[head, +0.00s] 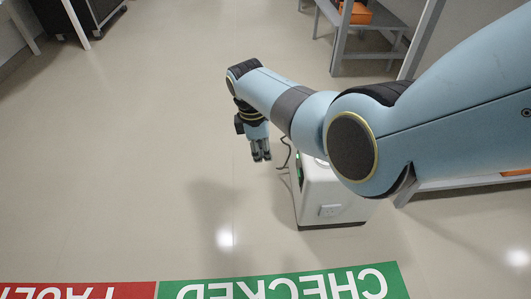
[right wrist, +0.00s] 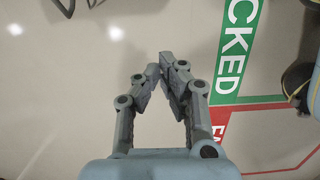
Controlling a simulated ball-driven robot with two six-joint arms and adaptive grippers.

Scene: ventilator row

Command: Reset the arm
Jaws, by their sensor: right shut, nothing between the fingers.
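My right arm reaches in from the right in the head view, bent, with the right gripper (head: 261,157) hanging downward over bare floor. The right gripper also shows in the right wrist view (right wrist: 166,62), where its fingertips meet with nothing between them. It is just left of a white box-shaped unit (head: 330,198) on the floor; my arm hides part of that unit. My left gripper is in neither view.
A green floor marking reading CHECKED (head: 290,286) and a red one (head: 80,291) lie at the bottom of the head view. A grey rack with an orange case (head: 357,14) stands at the top right. A dark cabinet (head: 85,15) is at the top left. The left floor is clear.

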